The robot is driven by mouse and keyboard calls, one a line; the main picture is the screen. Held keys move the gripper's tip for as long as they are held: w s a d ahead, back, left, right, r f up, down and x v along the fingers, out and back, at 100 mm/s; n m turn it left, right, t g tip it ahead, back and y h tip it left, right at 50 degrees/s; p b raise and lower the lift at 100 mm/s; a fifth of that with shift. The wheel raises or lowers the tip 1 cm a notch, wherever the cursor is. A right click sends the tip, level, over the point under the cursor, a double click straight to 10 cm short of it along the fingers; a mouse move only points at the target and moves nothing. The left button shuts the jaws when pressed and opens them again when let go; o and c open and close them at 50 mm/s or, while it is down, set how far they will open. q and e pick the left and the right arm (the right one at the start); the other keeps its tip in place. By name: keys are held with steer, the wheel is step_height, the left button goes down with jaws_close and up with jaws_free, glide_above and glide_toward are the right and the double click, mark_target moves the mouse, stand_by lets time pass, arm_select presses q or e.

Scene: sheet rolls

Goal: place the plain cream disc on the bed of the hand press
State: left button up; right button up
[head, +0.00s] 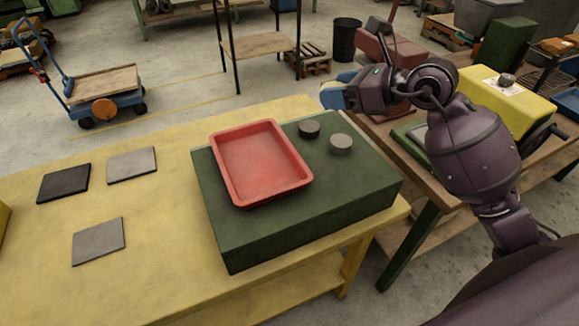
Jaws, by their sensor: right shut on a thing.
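My right gripper (337,94) is at the upper middle, beyond the far right corner of the green block, in the air. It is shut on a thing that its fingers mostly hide. A blue part shows at its tip, and I cannot tell whether that is finger or held thing. No plain cream disc shows clearly. A dark disc (308,129) and a grey disc (340,144) lie on the green block (300,220). I cannot say for sure which machine is the hand press; a red machine (392,52) stands behind my right arm. My left gripper is out of view.
A red tray (262,165) sits on the green block, on the yellow table (165,225). Several flat square plates lie at left, including a black one (64,183). A wooden table (415,200) at right holds a yellow box (510,105). A floor gap separates the tables.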

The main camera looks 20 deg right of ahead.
steer(key=shift+s+a+f, duration=0.15)
steer(key=b, duration=0.2)
glide_above(328, 174)
step_height(328, 174, down, 14)
steer(key=shift+a+f, duration=0.15)
steer(key=shift+f, duration=0.1)
step_height(328, 174, down, 5)
steer(key=shift+f, duration=0.2)
steer(key=shift+f+b, duration=0.15)
steer(key=shift+b, duration=0.15)
steer(key=o, duration=0.7)
steer(key=shift+c, duration=0.2)
